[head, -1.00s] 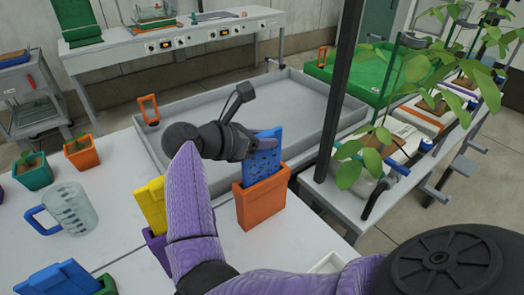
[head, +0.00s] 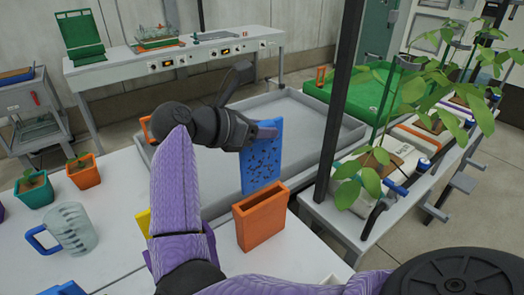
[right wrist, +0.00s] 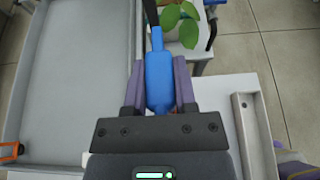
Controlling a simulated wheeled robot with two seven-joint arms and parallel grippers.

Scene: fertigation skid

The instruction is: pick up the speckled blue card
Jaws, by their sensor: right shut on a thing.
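The speckled blue card (head: 262,160) hangs upright in my right gripper (head: 266,131), above and a little behind the orange holder (head: 262,218). The card is clear of the holder, whose open slot shows empty. In the right wrist view the blue card (right wrist: 158,75) shows edge-on between the two purple fingers of my right gripper (right wrist: 159,88), which are shut on it. My left gripper is not in view.
A grey tray (head: 215,190) lies behind the card. A dark post (head: 345,95) and potted plants on a bench (head: 345,218) stand to the right. A measuring jug (head: 75,230) and small pots are at left. A yellow card (head: 143,222) is partly hidden behind my arm.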

